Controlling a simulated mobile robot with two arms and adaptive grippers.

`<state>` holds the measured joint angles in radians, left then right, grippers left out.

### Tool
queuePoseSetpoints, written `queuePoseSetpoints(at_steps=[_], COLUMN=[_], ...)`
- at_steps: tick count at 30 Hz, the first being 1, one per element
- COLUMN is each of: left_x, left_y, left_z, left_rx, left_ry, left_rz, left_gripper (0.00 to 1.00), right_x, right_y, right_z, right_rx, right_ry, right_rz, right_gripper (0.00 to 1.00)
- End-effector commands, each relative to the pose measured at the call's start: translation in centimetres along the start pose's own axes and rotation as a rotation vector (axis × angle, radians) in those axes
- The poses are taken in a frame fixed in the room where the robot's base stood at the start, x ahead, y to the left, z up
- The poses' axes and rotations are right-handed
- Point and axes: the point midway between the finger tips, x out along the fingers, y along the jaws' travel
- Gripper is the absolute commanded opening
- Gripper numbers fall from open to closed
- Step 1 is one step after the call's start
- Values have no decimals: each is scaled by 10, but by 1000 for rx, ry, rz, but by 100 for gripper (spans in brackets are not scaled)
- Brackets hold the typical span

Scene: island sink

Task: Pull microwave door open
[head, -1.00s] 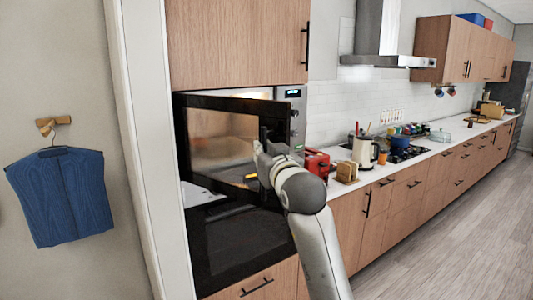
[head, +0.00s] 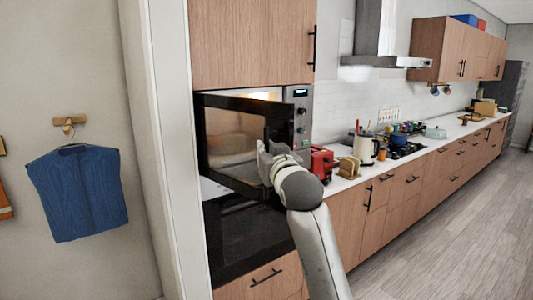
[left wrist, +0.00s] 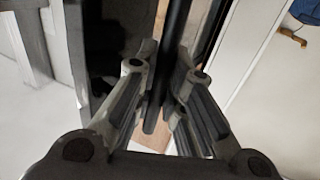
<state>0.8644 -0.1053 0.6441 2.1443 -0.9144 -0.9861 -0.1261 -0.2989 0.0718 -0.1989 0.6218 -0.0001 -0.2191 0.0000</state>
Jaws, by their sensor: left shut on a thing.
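The microwave door (head: 222,128) is dark-framed with a glass window and stands partly open, hinged at its left. A lit strip of the microwave's inside (head: 262,95) shows above the door. The control panel (head: 300,117) is to the right of the door's free edge. My left gripper (head: 264,150) is at the door's right side in the head view. In the left wrist view my left gripper (left wrist: 160,120) is shut around the black bar handle (left wrist: 174,40). The gripper hides the handle's lower part in the head view. My right gripper is not in view.
A wooden cabinet (head: 250,42) is above the microwave and a dark oven (head: 245,238) below. A white wall edge (head: 160,150) stands close on the left, with a blue vest (head: 78,190) hanging beyond. A red toaster (head: 320,163) is on the counter to the right. Floor at right is clear.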

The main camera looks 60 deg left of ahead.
Motion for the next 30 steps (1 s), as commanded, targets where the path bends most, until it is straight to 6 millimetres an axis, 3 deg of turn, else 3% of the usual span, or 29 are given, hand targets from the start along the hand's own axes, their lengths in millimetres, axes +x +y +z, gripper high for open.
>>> queuePoseSetpoints(at_steps=[2,3,8,19,30], left_x=[0,0,0,-4,-61], left_y=[-1,-1,0,0,1], left_z=[-2,-2,-1,0,0], left_rx=[0,0,0,0,0], left_ry=[7,7,4,2,2], left_rz=[-2,-2,-1,1,2], left_gripper=[0,12,33,33,33], right_x=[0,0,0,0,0], right_y=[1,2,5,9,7], right_z=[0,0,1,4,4], right_rx=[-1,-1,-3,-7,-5], right_ry=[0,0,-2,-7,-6], right_rz=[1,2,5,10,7], right_gripper=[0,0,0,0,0])
